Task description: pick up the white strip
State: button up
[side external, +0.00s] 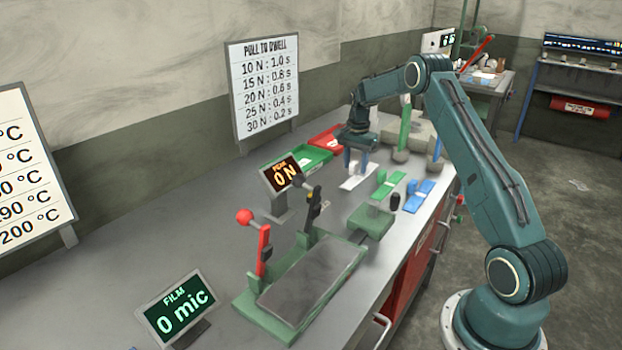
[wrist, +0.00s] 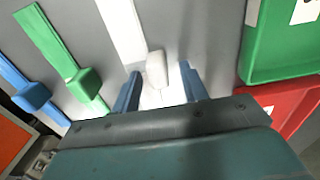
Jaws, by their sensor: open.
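The white strip (side external: 357,179) lies flat on the grey bench, with a white block-shaped grip on it. In the wrist view the strip (wrist: 121,28) runs up from between my fingers, and its white grip (wrist: 156,69) stands near the gap between them. My gripper (side external: 356,165) points down right over the strip. In the wrist view my gripper (wrist: 158,88) has its two blue fingers apart, one on each side of the white grip. I cannot tell whether the fingers touch the strip.
A green strip (side external: 386,186) and a blue strip (side external: 417,193) lie to the right. A green tray (side external: 310,160) and a red tray (side external: 327,140) stand to the left and behind. A display (side external: 281,175) and a green lever press (side external: 250,300) stand nearer the camera.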

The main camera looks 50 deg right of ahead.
aim_at(355, 161)
dwell(0.4)
grip_shut()
jog(key=shift+r, duration=0.15)
notch_tip(355, 161, up, 20)
dwell(0.9)
dwell(0.5)
